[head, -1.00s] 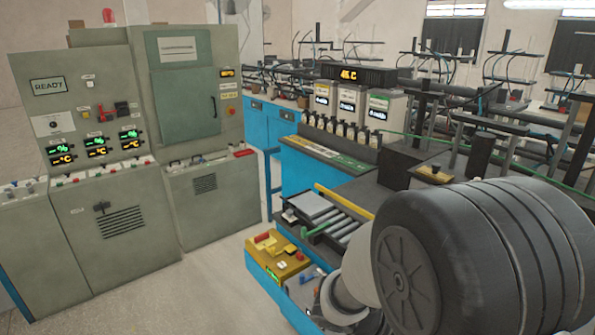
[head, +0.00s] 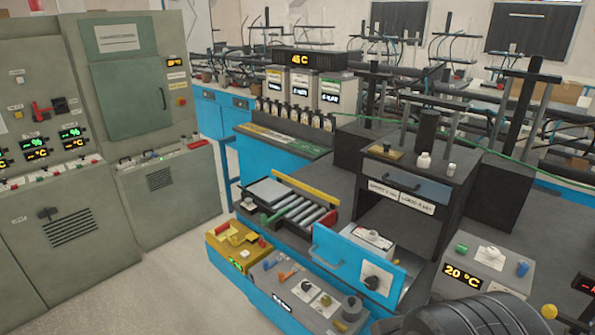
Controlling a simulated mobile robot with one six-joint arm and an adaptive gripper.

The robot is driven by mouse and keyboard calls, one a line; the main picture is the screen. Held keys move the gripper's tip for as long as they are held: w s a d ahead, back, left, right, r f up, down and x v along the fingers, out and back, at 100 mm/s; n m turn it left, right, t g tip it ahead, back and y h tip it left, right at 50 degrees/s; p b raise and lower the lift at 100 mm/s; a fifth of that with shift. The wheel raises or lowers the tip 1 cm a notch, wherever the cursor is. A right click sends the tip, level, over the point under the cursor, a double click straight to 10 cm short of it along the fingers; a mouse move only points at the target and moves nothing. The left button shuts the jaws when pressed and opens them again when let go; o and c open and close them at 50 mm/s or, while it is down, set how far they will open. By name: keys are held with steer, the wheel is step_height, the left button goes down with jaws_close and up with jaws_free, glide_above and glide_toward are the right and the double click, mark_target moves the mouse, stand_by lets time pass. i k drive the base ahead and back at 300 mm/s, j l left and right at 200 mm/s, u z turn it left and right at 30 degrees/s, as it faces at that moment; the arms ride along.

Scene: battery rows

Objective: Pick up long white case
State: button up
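Three upright whitish cases with label plates stand side by side at the back of the workbench, under a dark box reading 45 C: a left case (head: 277,82), a middle case (head: 302,88) and a right case (head: 337,92). A pale, flat-looking object (head: 372,238) lies partly inside an open blue-fronted drawer (head: 335,262). I cannot tell which of these, if any, is the long white case. My gripper is not in view; only a dark rounded part of my arm shows at the bottom right.
Several small dark bottles (head: 293,116) stand before the cases. A roller conveyor (head: 300,208), a yellow box (head: 238,245) and a grey control panel (head: 310,295) fill the near bench. Cabinets (head: 130,90) stand left. Open floor (head: 180,265) lies between.

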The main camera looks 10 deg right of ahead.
mark_target(388, 255)
steer(key=i+l+z, duration=0.1)
steer(key=i+z, duration=0.25)
steer(key=z, duration=0.15)
steer(key=i+z, duration=0.3)
steer(key=z, duration=0.2)
steer(key=i+j+z, duration=0.15)
steer(key=i+z, duration=0.3)
steer(key=k, duration=0.1)
